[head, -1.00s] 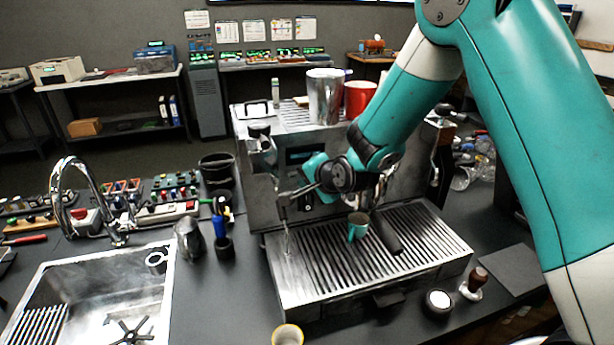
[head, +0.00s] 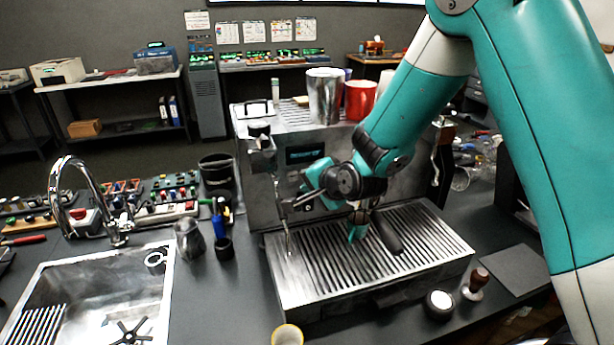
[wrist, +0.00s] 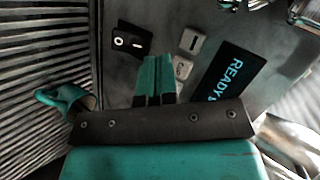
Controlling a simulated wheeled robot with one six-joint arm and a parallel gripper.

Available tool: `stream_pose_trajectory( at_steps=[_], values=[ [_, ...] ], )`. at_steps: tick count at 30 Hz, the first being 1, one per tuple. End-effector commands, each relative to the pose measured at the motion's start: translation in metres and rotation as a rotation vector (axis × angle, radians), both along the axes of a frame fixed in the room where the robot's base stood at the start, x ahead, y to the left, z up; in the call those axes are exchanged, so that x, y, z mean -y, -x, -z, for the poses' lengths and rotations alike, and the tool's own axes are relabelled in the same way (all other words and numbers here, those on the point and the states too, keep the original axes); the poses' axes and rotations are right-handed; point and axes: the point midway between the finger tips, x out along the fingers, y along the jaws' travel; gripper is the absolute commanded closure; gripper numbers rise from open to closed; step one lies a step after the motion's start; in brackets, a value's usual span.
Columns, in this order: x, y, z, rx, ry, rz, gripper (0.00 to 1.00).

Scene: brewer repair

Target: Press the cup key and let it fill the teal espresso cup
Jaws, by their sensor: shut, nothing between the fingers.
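The teal espresso cup (head: 357,234) stands on the slatted drip tray (head: 430,240) of the espresso machine, its top partly covered by my arm. It also shows at the left in the wrist view (wrist: 68,98), and its contents cannot be seen. My gripper (wrist: 156,62) is shut and empty, with its teal fingertips in front of the machine's front panel. A small pale key (wrist: 182,67) with a mark lies just right of the fingertips and is partly hidden by them. Contact cannot be told. Another pale key (wrist: 191,41) is above it. The display (wrist: 232,75) reads READY.
A black rocker switch (wrist: 131,40) is near the keys. A steel pitcher (head: 325,95) and red mug (head: 360,100) stand on the machine. A tamper (head: 476,283) and another cup (head: 287,336) are near the front. The sink (head: 100,290) is at the left.

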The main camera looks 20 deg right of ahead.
Motion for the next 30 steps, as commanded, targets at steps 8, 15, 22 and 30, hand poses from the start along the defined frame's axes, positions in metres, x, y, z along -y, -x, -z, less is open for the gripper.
stream_pose_trajectory(
  at_steps=[8,15,22,30],
  values=[
    [0.0,0.028,0.001,0.001,0.0,-0.001,1.0],
    [0.0,0.043,0.0,0.001,0.0,-0.001,1.0],
    [0.0,0.044,0.0,0.001,0.0,-0.001,1.0],
    [0.0,0.043,0.0,0.0,0.0,0.0,1.0]
  ],
)
